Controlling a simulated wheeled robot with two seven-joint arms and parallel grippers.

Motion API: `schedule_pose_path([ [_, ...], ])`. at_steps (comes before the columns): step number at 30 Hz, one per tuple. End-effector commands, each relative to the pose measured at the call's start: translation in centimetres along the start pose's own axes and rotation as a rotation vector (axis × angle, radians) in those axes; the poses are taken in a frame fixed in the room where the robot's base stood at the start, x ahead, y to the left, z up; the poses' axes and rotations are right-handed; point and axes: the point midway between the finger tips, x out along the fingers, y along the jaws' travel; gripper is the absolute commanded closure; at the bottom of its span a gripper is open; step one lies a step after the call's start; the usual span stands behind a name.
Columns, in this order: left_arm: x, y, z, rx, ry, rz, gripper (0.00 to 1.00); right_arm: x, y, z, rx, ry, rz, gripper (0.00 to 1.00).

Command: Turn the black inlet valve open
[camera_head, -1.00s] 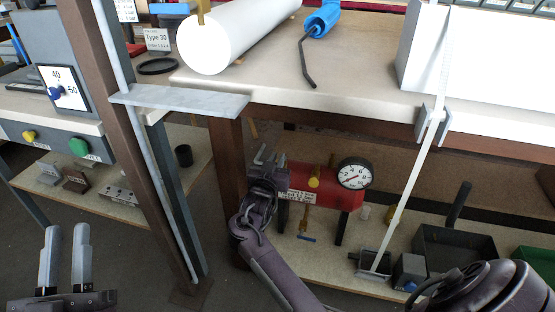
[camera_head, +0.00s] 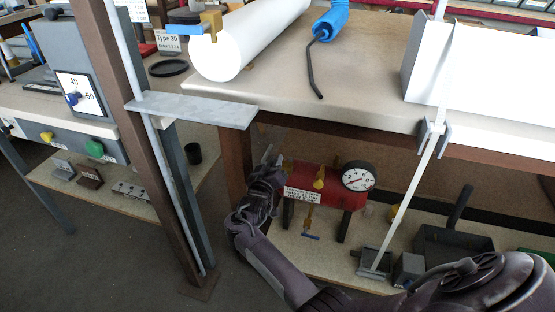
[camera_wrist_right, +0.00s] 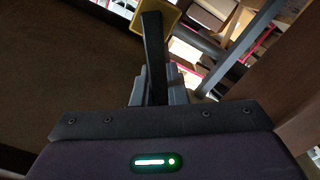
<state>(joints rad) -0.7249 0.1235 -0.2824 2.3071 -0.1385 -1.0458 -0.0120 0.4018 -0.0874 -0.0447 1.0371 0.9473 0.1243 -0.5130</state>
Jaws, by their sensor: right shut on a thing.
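The black inlet valve handle (camera_wrist_right: 153,55) shows in the right wrist view as a flat dark lever between my fingers, with a yellow part at its far end. My right gripper (camera_wrist_right: 158,88) is shut on it. In the head view my right gripper (camera_head: 268,158) is at the left end of a red tank (camera_head: 345,197) under the bench, and the wrist hides the valve there. The tank carries a round white gauge (camera_head: 358,176), a white label (camera_head: 305,195) and a yellow fitting (camera_head: 319,180) on top. My left gripper is out of view.
A brown post (camera_head: 150,150) and a grey flat bracket (camera_head: 195,108) stand left of my right arm. The bench top (camera_head: 270,85) is above the tank.

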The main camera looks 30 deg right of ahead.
Motion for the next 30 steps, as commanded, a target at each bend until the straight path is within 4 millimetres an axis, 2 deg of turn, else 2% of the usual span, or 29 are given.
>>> schedule_pose_path([
  [10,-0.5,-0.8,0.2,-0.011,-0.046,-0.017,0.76,0.1,-1.7,0.1,-0.325,0.003,0.002,1.00],
  [21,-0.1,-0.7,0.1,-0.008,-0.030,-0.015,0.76,0.1,-3.4,1.0,-0.667,0.003,0.003,1.00],
  [30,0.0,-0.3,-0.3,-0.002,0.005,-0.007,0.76,0.1,-4.2,1.8,-0.879,0.002,0.003,1.00],
])
